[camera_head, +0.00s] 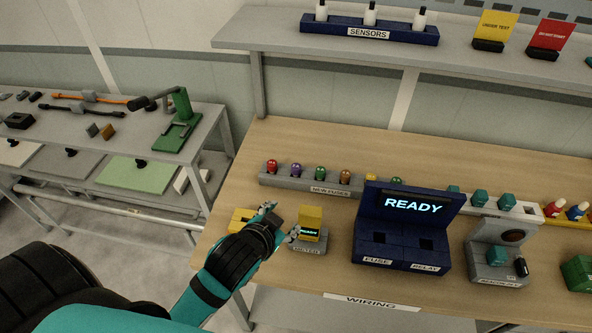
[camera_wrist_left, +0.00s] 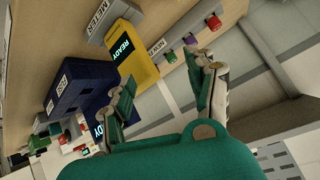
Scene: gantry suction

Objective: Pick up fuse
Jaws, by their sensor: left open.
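A grey rack (camera_head: 265,180) labelled NEW FUSES stands on the wooden bench. It holds a red fuse (camera_head: 272,166), a purple fuse (camera_head: 296,170), a green fuse (camera_head: 320,173) and an orange-brown fuse (camera_head: 345,177), all upright. My left gripper (camera_head: 281,221) is open in front of the rack, beside the yellow meter (camera_head: 311,218). In the left wrist view the spread fingers (camera_wrist_left: 162,75) have nothing between them; green (camera_wrist_left: 171,57), purple (camera_wrist_left: 190,40) and red (camera_wrist_left: 214,22) fuses show beyond them. My right gripper is out of view.
A dark blue station (camera_head: 400,230) with FUSE and RELAY sockets and a READY screen stands right of the meter. A yellow block (camera_head: 240,220) sits left of the gripper, partly hidden. A grey shelf (camera_head: 420,60) overhangs behind. Bare bench shows between the rack and meter.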

